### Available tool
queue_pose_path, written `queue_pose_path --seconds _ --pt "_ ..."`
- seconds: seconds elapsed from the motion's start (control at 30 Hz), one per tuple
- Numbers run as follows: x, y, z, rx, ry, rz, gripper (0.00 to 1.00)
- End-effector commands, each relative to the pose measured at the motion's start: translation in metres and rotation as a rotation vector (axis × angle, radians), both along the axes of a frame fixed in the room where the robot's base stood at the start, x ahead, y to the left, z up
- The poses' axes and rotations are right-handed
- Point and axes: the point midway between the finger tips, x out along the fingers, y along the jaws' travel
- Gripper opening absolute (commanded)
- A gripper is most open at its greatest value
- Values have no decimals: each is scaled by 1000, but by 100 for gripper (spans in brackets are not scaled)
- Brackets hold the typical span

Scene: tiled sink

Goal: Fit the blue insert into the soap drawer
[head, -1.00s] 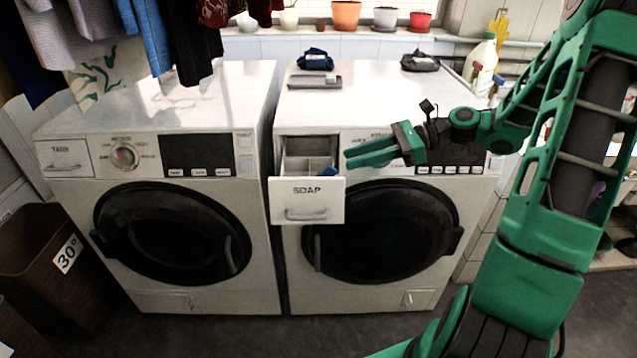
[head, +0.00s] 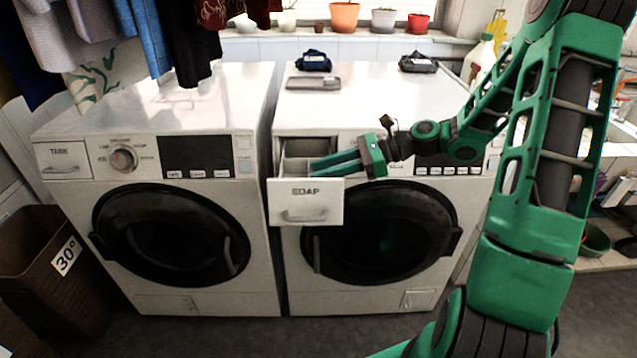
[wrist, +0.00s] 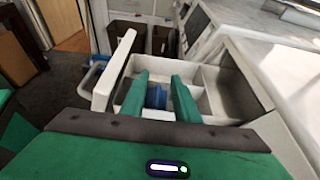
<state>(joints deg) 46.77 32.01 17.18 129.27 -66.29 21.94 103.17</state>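The soap drawer (head: 306,203) of the right washing machine is pulled out, and its front is marked SOAP. In the wrist view its white divided tray (wrist: 211,92) shows several compartments. The blue insert (wrist: 155,97) is low between my gripper's green fingers, at the drawer; its lower part is hidden, so I cannot tell how it is seated. My gripper (head: 312,165) reaches in from the right over the drawer, and it also shows in the wrist view (wrist: 160,80). The fingers are apart, one on either side of the insert, with a small gap visible on the right.
The left washing machine (head: 150,230) stands beside the right one. A grey flat box (head: 313,83), a dark blue pouch (head: 313,60) and a dark packet (head: 418,63) lie on the right machine's top. A brown basket (head: 35,255) stands on the floor at left.

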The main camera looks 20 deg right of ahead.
Motion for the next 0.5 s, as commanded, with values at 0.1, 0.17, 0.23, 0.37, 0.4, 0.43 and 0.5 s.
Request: queue_pose_path --seconds 0.1,0.17,0.23,0.37,0.4,0.43,0.5 --pt "0 0 0 0 0 0 11" --pt "0 0 0 0 0 0 0" --pt "0 0 0 0 0 0 0" --pt "0 -1 0 0 -1 -1 0" --pt "0 -1 0 0 -1 -1 0" --pt "0 -1 0 0 -1 -1 0" --pt "0 -1 1 0 -1 -1 0"
